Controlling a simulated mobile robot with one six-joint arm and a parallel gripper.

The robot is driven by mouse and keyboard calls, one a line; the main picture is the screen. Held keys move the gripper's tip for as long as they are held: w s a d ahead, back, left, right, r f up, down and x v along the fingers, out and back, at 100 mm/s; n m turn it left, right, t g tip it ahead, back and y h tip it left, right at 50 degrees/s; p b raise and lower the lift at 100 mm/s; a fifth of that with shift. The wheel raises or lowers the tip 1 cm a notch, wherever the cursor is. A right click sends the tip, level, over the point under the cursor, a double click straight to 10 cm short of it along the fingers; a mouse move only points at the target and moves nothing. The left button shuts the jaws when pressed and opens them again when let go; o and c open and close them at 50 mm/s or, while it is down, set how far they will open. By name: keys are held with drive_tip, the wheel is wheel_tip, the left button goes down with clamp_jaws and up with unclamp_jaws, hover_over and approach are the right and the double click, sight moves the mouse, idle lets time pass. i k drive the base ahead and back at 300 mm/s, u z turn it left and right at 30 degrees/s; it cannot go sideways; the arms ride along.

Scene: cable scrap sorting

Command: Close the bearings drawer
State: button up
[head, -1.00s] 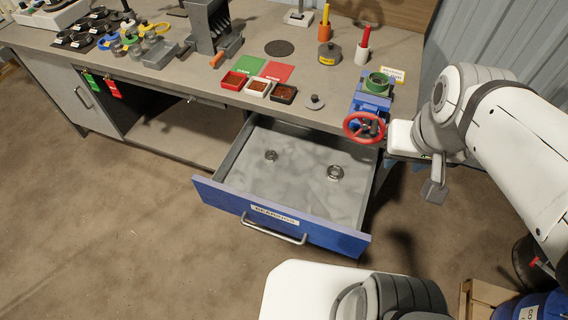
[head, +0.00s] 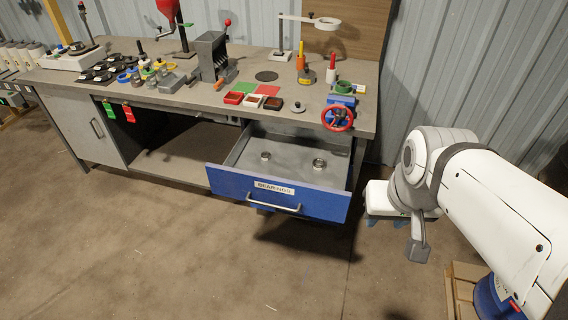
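The bearings drawer (head: 235,186) is pulled well out from under the workbench at its right part. Its blue front carries a white label reading BEARINGS and a grey bar handle (head: 273,203). Two metal rings, a smaller one (head: 266,156) and a larger one (head: 319,163), lie apart on its grey floor. My arm reaches in from the right, and its end (head: 387,200) shows to the right of the drawer, apart from it in the picture. The gripper's fingers cannot be made out clearly there. I see nothing held.
The workbench (head: 215,95) carries a blue vise with a red handwheel (head: 337,117), small trays (head: 253,101) and several tools. An open bay (head: 185,145) and a closed cabinet door (head: 90,130) are left of the drawer. The floor (head: 200,260) before the drawer is clear. A pallet (head: 462,290) stands lower right.

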sight(289, 181)
drive_tip(key=u, duration=0.6)
drive_tip(key=i, duration=1)
drive_tip(key=z, duration=0.15)
drive_tip(key=k, duration=1.15)
drive_tip(key=u, duration=0.25)
drive_tip(key=i, duration=0.95)
drive_tip(key=u, duration=0.05)
